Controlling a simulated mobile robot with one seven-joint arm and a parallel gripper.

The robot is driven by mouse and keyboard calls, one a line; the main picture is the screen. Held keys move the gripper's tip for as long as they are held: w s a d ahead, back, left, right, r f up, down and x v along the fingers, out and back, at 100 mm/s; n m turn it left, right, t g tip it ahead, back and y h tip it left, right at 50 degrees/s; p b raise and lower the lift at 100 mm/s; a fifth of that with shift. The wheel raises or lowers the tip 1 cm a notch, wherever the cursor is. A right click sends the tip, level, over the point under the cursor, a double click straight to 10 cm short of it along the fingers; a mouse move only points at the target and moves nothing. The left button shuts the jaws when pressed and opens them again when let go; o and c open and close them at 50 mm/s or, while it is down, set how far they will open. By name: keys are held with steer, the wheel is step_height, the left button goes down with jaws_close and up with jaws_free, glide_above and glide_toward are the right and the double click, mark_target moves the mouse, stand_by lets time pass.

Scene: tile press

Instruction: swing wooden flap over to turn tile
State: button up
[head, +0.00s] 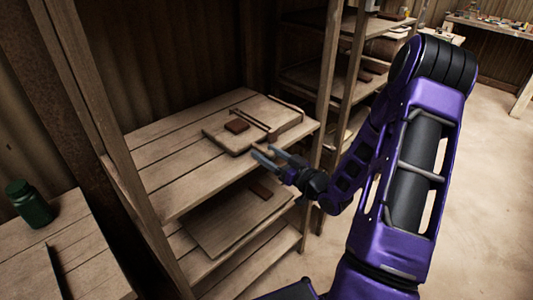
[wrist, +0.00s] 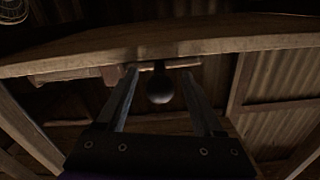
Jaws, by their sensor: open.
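The wooden tile press lies on the upper shelf, with a flat left board (head: 226,140) and a wooden flap (head: 276,111) that looks laid flat on the right. A small red-brown tile (head: 236,126) rests on the left board. My gripper (head: 262,151) is open just off the shelf's front edge, in front of the press and below its near side. In the wrist view, a dark round knob (wrist: 160,90) appears between the open fingers (wrist: 160,74), apart from both. I cannot tell from these views how the knob joins the flap.
The upper shelf (head: 170,175) is bare left of the press. A lower shelf holds a board (head: 225,225) with another brown piece (head: 261,191). Rack posts (head: 328,80) stand close right of the press. A green jar (head: 30,205) stands at far left.

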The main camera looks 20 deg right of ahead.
steer(key=shift+w+a, duration=0.1)
steer(key=shift+w, duration=0.2)
jaws_close()
stand_by(1.3)
